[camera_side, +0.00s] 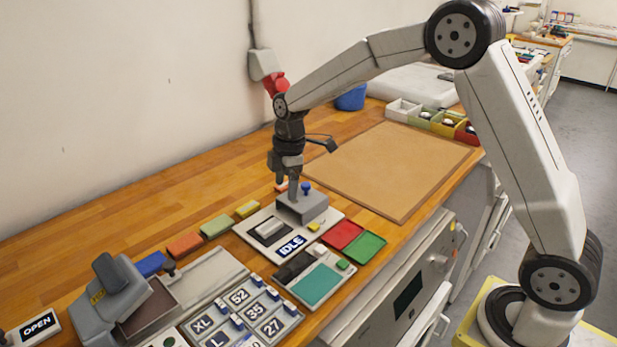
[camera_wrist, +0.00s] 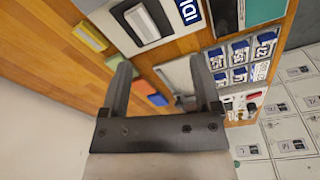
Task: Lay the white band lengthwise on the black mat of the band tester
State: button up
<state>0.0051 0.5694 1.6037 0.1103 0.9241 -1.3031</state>
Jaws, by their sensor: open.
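The band tester (camera_side: 331,214) is a pale plate with an IDLE label; part of it shows at the top of the wrist view (camera_wrist: 172,38). Its dark mat (camera_wrist: 130,17) carries a pale bar (camera_wrist: 143,23), lying along its length. The bar looks like the white band, and it also shows in the side view (camera_side: 270,227); I cannot be sure it is the band. My gripper (camera_side: 287,187) is above and behind the tester, near its grey block with a blue knob. In the wrist view my gripper (camera_wrist: 162,80) is open, with nothing between its fingers.
Yellow (camera_side: 247,208), green (camera_side: 216,226), orange (camera_side: 185,244) and blue (camera_side: 150,263) pieces line the back. Red (camera_side: 343,234) and green (camera_side: 366,246) pads lie right of the tester. Size-marked tiles (camera_side: 240,297) stand in front. A brown board (camera_side: 390,165) leaves clear room behind.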

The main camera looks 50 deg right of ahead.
jog(key=s+d+f+m+t+h, duration=0.1)
jog(key=s+f+m+t, duration=0.1)
jog(key=s+m, duration=1.2)
jog(key=s+f, duration=0.1)
jog(key=s, duration=0.7)
jog(key=shift+d, duration=0.15)
